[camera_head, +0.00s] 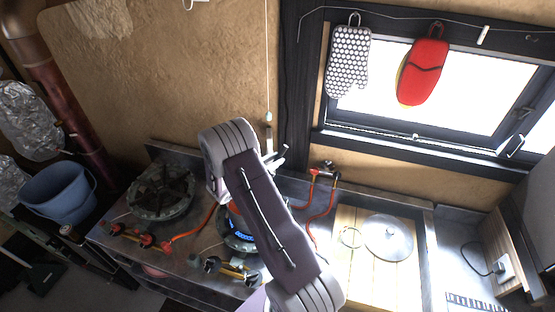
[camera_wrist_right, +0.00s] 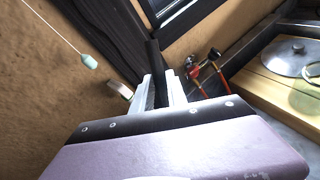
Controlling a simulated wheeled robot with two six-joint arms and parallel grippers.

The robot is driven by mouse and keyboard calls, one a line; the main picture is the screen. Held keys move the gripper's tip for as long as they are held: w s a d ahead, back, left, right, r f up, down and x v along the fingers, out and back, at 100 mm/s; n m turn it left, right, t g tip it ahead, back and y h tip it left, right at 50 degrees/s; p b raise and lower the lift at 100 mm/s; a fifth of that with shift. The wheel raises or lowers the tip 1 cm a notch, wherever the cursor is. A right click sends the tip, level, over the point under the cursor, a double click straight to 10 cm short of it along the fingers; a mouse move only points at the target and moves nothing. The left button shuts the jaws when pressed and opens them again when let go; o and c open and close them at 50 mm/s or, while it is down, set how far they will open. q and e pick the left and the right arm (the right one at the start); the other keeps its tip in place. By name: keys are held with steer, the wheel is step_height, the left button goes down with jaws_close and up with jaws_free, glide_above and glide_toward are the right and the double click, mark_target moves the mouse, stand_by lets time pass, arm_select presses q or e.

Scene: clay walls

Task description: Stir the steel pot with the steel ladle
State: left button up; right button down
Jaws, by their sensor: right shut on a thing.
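My right gripper (camera_head: 276,160) is at the far end of my right arm, near the back wall above the stove. In the right wrist view, its two pale fingers (camera_wrist_right: 162,92) are shut on a dark, upright handle, which I take to be the steel ladle's handle (camera_wrist_right: 152,58). The ladle's bowl cannot be made out. The steel pot cannot be made out in either view; my right arm covers much of the lit burner (camera_head: 238,236), where blue flame shows. My left gripper is not in view.
An unlit burner (camera_head: 160,192) stands on the left of the stove. Orange hoses (camera_head: 322,212) run behind. A glass lid (camera_head: 388,238) lies on a wooden board (camera_head: 358,275) at right. A blue bucket (camera_head: 60,193) is far left. A pull cord (camera_head: 268,90) hangs at the wall.

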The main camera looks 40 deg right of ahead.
steer(key=shift+w+a+f+b, duration=0.35)
steer(key=shift+a+f+b, duration=0.2)
steer(key=shift+f+b, duration=0.9)
steer(key=shift+w+a+f+b, duration=0.35)
steer(key=shift+a+f+b, duration=0.2)
steer(key=shift+f+b, duration=0.85)
steer(key=shift+w+a+f+b, duration=0.45)
steer(key=shift+f+b, duration=0.6)
steer(key=shift+f, duration=0.7)
steer(key=shift+s, duration=0.1)
